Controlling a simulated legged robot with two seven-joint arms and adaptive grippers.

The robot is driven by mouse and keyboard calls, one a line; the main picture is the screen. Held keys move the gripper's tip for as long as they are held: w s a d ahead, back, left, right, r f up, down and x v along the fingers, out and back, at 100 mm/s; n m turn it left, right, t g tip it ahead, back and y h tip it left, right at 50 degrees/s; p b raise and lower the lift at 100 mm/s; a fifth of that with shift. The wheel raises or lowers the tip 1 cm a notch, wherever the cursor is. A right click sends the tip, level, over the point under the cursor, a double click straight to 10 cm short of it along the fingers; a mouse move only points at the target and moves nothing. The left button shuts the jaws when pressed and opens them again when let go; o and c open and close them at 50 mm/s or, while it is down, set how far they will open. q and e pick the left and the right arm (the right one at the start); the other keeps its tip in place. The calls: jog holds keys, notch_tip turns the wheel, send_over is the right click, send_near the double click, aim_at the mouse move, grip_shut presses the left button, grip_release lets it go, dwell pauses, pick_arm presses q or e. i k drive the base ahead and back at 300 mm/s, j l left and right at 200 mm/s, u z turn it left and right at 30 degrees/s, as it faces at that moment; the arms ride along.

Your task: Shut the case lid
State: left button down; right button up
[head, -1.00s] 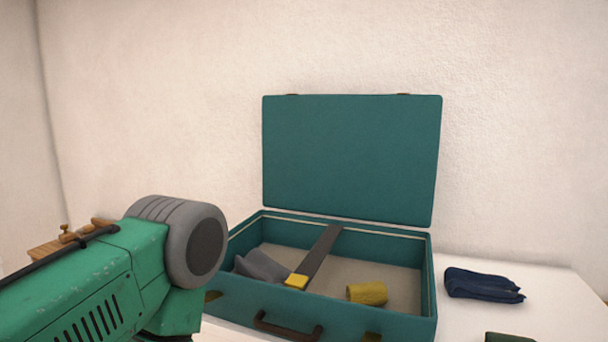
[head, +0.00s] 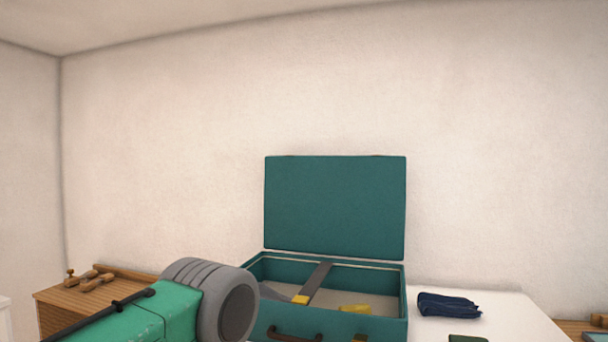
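The teal case (head: 380,326) stands on a white table with its lid (head: 335,207) raised upright near the wall. Inside lie a grey item (head: 278,292), a dark strap with a yellow end (head: 318,281) and a yellow rolled item (head: 355,309). A brown handle (head: 292,334) is on the case front, cut by the bottom edge. My green left arm with its grey round joint comes in from the lower left and hides the case's front left corner. Neither gripper shows.
Dark blue folded cloth (head: 447,305) lies on the white table (head: 510,314) right of the case. A dark green item (head: 467,338) is at the bottom edge. A wooden dresser (head: 54,301) with small wooden pieces (head: 93,281) stands at left. The wall is close behind the lid.

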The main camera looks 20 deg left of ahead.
aim_at(344, 206)
jog(key=i+j+z, duration=0.15)
jog(key=j+z, duration=0.3)
jog(key=j, duration=0.2)
jog(key=j+z, duration=0.45)
jog(key=j, duration=0.15)
